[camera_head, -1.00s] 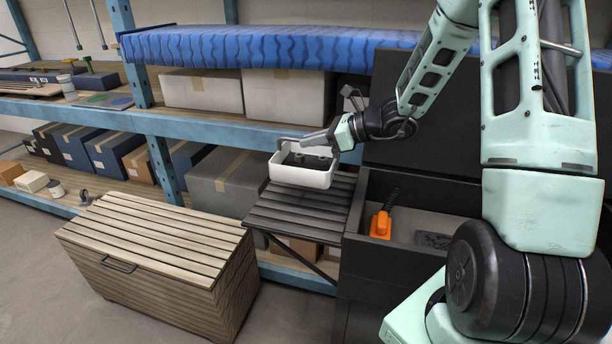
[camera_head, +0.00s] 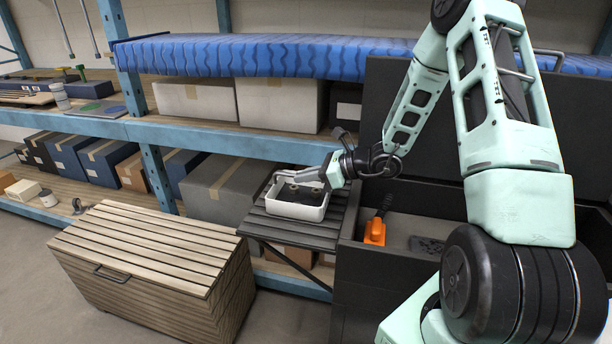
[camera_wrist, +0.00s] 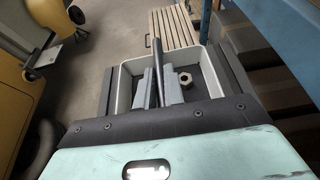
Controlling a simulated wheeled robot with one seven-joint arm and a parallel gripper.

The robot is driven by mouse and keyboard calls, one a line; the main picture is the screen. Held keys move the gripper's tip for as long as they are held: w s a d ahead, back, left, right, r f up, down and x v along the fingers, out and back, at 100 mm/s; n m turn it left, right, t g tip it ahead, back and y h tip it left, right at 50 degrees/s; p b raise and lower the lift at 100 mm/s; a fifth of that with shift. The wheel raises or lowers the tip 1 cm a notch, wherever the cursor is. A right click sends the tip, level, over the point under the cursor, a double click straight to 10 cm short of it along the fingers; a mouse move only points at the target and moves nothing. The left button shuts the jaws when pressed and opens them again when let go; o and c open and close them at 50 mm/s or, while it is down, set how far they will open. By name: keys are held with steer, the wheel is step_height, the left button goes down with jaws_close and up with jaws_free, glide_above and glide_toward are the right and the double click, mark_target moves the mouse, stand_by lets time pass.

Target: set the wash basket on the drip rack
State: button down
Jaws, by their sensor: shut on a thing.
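The wash basket (camera_head: 297,211) is a small white open tub with a dark inside. It sits level at the dark slatted drip rack (camera_head: 290,232), within the rack's outline. It looks down on the slats, but its underside is hidden, so contact is not certain. My gripper (camera_head: 322,181) is shut on the basket's bar handle, reaching in from the right. In the wrist view, the fingers (camera_wrist: 158,88) close around the dark handle (camera_wrist: 158,57) above the basket (camera_wrist: 124,71). A brass-coloured hex nut (camera_wrist: 185,79) lies inside it. Dark rack slats (camera_wrist: 241,78) show beside the basket.
A slatted wooden chest (camera_head: 150,260) stands left of the rack. Blue-framed shelving (camera_head: 190,141) with boxes runs behind. An open black chest (camera_head: 420,215) with an orange-handled tool (camera_head: 375,231) is just right of the rack.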

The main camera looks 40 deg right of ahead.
steer(key=c, duration=1.5)
jaws_free()
steer(key=shift+r, duration=0.1)
steer(key=v, duration=1.2)
steer(key=s+a+r+n+g+y, duration=0.1)
steer(key=s+a+n+g, duration=0.35)
steer(key=a, duration=0.65)
steer(key=s+a+n+g+y, duration=0.1)
steer(key=a+n+g, duration=0.4)
steer(key=a+n, duration=0.4)
steer(key=s+a+r+n+g+h, duration=0.1)
steer(key=s+a+n+h, duration=0.8)
steer(key=n, duration=1.3)
steer(key=s+a, duration=0.5)
steer(key=s, duration=0.2)
steer(key=shift+s+a+r+n+h+b, duration=0.25)
steer(key=shift+s+r+n+h+b, duration=0.1)
steer(key=shift+r+h+b, duration=0.05)
